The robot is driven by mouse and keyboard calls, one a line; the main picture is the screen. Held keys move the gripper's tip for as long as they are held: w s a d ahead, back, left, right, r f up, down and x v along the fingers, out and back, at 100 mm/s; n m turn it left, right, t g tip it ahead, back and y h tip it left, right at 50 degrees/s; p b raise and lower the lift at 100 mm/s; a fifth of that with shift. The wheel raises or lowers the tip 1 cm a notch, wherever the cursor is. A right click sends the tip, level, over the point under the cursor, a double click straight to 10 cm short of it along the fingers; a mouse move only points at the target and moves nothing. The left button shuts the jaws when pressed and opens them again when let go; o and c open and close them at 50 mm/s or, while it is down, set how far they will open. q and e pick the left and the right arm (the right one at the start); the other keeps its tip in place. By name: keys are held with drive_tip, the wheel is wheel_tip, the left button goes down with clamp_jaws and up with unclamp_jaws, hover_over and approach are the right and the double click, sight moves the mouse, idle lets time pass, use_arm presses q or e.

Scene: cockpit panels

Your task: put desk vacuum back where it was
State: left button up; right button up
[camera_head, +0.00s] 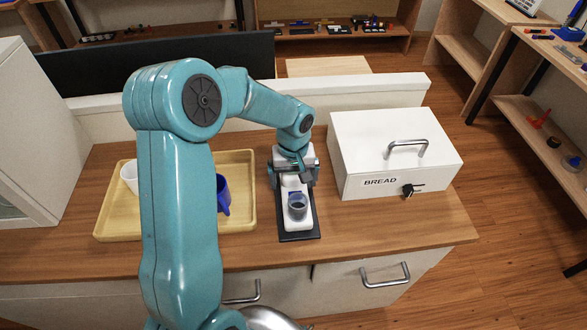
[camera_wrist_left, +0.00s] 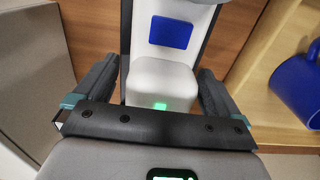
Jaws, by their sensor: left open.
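The desk vacuum (camera_head: 299,214) is a white device with a clear dark cup, lying on a narrow black base (camera_head: 301,237) on the wooden counter. My left gripper (camera_head: 294,178) is at the far end of the vacuum, reaching down from above. In the left wrist view, the vacuum's white body (camera_wrist_left: 162,82), with a blue patch and a small green light, lies between the two open fingers. Gaps show on both sides, so the fingers do not appear to grip it. My right gripper is not in view.
A wooden tray (camera_head: 243,221) with a white cup (camera_head: 129,177) and a blue mug (camera_head: 223,195) is on the left. A white bread box (camera_head: 380,150) stands close on the right. The counter front right of the vacuum is clear.

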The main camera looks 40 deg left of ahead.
use_arm(q)
wheel_tip(320, 180, up, 11)
drive_tip(key=shift+w+r, duration=0.1)
drive_tip(key=shift+r, duration=0.45)
drive_tip(key=shift+f, duration=0.1)
